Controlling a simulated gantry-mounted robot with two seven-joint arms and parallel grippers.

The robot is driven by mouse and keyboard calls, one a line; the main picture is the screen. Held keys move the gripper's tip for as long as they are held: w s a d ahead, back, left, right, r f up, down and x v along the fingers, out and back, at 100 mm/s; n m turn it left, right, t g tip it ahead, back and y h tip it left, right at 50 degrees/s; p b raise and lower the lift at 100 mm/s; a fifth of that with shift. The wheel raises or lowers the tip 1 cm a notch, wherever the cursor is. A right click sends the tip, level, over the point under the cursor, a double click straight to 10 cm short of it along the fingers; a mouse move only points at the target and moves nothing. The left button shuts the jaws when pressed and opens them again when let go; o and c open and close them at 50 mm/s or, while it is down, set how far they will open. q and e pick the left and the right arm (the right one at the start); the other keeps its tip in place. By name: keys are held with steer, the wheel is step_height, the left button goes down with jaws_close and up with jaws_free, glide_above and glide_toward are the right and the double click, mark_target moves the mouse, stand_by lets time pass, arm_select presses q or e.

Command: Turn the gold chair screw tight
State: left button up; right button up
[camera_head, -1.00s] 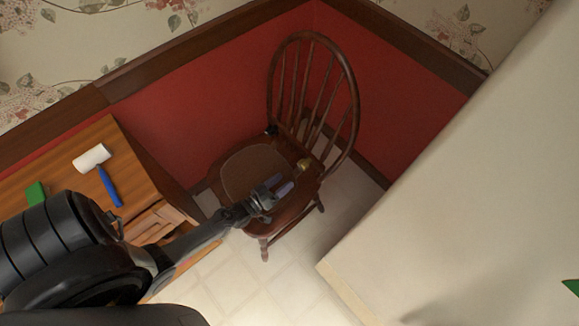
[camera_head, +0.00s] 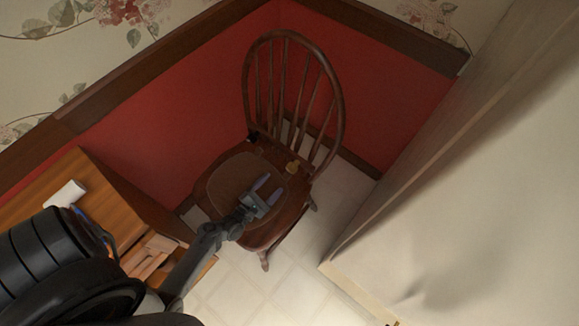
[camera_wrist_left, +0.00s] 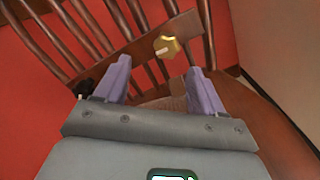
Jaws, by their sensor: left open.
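The wooden chair (camera_head: 292,92) stands in the corner with its spindled back toward the red wall. The gold screw (camera_head: 293,167) sits at the right rear of the seat, near the foot of the backrest; it also shows in the left wrist view (camera_wrist_left: 166,46). A black screw (camera_head: 253,136) is at the left rear of the seat. My left gripper (camera_head: 268,189) is open and empty above the seat, with its fingers pointing toward the backrest. The gold screw lies ahead of the fingers, apart from them. My right gripper is not in view.
A wooden cabinet (camera_head: 93,183) stands at left with a white roller (camera_head: 66,193) on top and an open drawer (camera_head: 150,256). A large pale panel (camera_head: 470,230) fills the right side. Tiled floor (camera_head: 300,288) shows below the chair.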

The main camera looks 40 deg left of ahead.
mark_target(289, 170)
arm_select(q)
steer(key=shift+s+f, duration=0.15)
steer(key=shift+f, duration=0.25)
steer(key=shift+w+d+f, duration=0.1)
steer(key=shift+w+d, duration=0.15)
steer(key=shift+d, duration=0.05)
steer(key=w+b, duration=0.3)
steer(key=w, duration=0.6)
steer(key=shift+w, duration=0.15)
steer(key=shift+w+a, duration=0.1)
steer(key=shift+w, duration=0.2)
steer(key=c, duration=1)
steer(key=shift+c, duration=0.2)
